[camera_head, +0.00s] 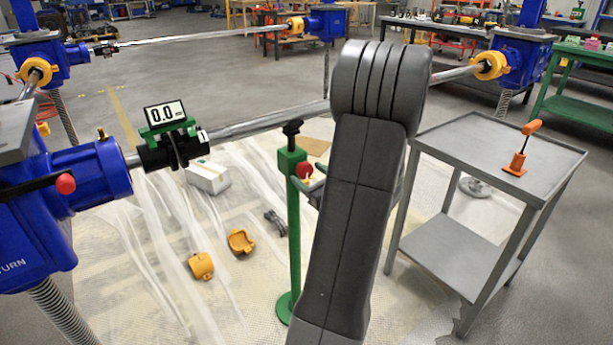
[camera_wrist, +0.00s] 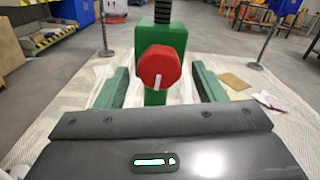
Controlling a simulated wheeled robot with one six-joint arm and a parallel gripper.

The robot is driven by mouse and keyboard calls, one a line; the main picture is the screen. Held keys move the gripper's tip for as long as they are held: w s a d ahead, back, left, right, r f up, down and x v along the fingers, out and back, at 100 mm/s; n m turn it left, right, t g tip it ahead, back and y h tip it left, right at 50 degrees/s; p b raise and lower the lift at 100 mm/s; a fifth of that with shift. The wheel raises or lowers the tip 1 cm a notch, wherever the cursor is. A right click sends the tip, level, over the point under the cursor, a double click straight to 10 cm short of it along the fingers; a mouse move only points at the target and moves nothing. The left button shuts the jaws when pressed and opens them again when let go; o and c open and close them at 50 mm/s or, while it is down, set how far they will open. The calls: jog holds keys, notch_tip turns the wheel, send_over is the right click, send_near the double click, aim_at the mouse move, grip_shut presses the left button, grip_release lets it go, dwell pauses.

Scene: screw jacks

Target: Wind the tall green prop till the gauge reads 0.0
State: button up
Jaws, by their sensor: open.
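The tall green prop (camera_head: 293,225) stands upright on a round green base, with a black top just below the steel shaft; I cannot tell if they touch. Its red knob (camera_head: 304,170) faces my arm. In the wrist view the prop's green head (camera_wrist: 162,36) has a black threaded rod above it. The red knob (camera_wrist: 158,66) there carries a white mark pointing down. My gripper (camera_wrist: 160,72) is open, its green fingers to either side of the knob with gaps. The gauge (camera_head: 165,112) on the shaft reads 0.0.
A grey cart (camera_head: 500,150) with an orange tool (camera_head: 522,150) stands right of my arm. Blue screw jacks (camera_head: 95,185) carry the shafts. Yellow coupling halves (camera_head: 241,241) and a white box (camera_head: 208,177) lie on the floor sheet.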

jog(key=shift+x, duration=0.85)
jog(key=shift+c, duration=0.4)
jog(key=c, duration=0.9)
jog(key=shift+r+m+p, duration=0.15)
jog(key=shift+m+p, duration=0.15)
jog(key=shift+p, duration=0.1)
jog(key=shift+m+p, duration=0.45)
jog(key=shift+m, duration=0.15)
jog(key=o, duration=1)
